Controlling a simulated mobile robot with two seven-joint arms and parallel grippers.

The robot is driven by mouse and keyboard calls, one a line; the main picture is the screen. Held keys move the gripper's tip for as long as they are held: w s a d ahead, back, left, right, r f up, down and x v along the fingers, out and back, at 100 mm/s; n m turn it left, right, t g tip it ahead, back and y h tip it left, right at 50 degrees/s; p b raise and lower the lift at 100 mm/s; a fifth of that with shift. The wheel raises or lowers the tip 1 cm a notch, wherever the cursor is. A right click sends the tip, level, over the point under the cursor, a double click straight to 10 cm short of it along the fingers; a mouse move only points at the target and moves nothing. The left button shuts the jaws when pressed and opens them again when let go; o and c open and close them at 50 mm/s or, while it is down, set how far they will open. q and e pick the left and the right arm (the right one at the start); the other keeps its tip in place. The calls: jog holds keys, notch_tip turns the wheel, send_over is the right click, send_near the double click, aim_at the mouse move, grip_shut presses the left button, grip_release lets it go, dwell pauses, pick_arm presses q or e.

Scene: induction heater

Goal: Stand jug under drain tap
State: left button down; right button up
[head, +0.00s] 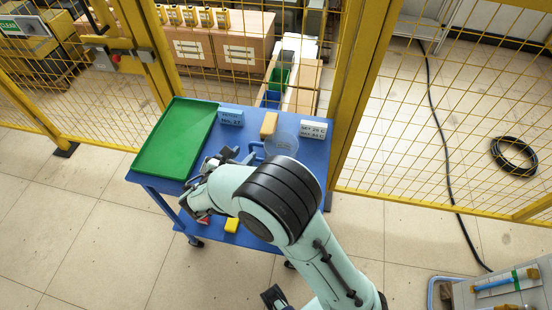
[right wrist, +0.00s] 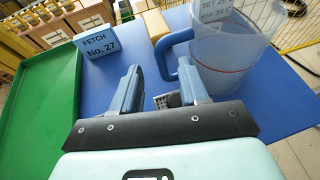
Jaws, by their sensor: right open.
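The clear jug (head: 286,138) with a blue handle stands upright on the blue cart (head: 198,184), near its back right. In the right wrist view the jug (right wrist: 228,60) is at the upper right, its handle (right wrist: 168,52) turned toward my gripper. My right gripper (head: 228,158) is over the cart, left of the jug. In the right wrist view the open gripper (right wrist: 160,78) has empty jaws. The handle lies just ahead of the fingertips, nearer the right finger; I cannot tell whether they touch. I cannot make out a drain tap.
A green tray (head: 176,139) covers the cart's left side. A blue "No. 27" sign (head: 231,117), a tan block (head: 269,124) and a white sign (head: 312,129) stand along the back edge. Yellow mesh fencing rises behind. A bench with equipment (head: 505,284) is at bottom right.

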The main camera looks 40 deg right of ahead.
aim_at(250, 149)
jog(key=x, duration=0.4)
jog(key=shift+s, duration=0.1)
grip_shut()
jog(key=shift+r, duration=0.1)
